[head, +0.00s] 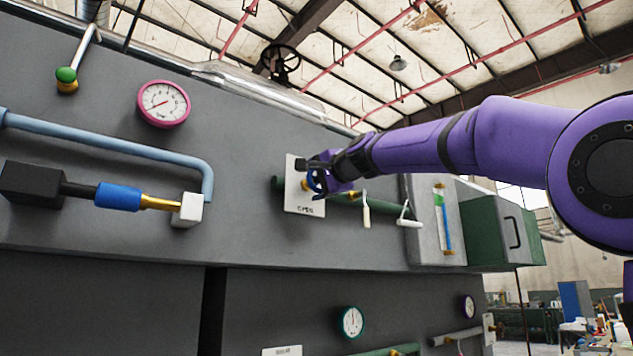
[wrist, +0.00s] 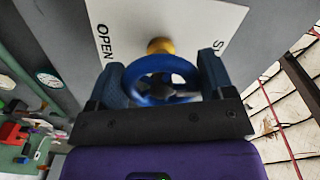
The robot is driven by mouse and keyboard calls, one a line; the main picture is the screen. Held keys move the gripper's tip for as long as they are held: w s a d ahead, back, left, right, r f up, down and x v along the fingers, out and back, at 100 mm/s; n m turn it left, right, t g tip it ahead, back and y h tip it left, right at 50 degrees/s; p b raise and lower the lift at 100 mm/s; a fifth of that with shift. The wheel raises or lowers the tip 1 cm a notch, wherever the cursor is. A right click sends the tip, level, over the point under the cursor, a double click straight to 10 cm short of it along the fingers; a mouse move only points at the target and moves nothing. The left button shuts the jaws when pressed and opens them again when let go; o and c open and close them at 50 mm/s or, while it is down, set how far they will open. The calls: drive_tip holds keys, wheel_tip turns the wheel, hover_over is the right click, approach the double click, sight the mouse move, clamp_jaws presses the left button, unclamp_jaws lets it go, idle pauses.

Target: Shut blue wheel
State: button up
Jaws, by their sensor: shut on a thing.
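The blue wheel (wrist: 160,68) sits on a brass stem (wrist: 160,46) in front of a white plate (wrist: 215,22) marked OPEN at one side; the other marking is partly cut off. My gripper (wrist: 162,85) is shut on the wheel, with one finger at each side of its rim. In the head view, my gripper (head: 318,178) is at the plate (head: 297,203) on the grey panel, and only a small part of the blue wheel (head: 313,184) shows behind it. The wheel's exact turn cannot be told.
A green pipe (head: 340,199) runs behind the plate, with white-handled levers (head: 366,212) to the right. A green box (head: 505,238) juts out farther right. A pink-rimmed gauge (head: 163,104) and a blue-grey pipe (head: 110,140) are at left. A black wheel (head: 281,62) is above.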

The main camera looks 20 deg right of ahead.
drive_tip(key=shift+m, duration=0.7)
drive_tip(key=o, duration=0.9)
drive_tip(key=v, duration=1)
drive_tip(key=shift+s+d, duration=0.15)
drive_tip(key=shift+s, duration=0.2)
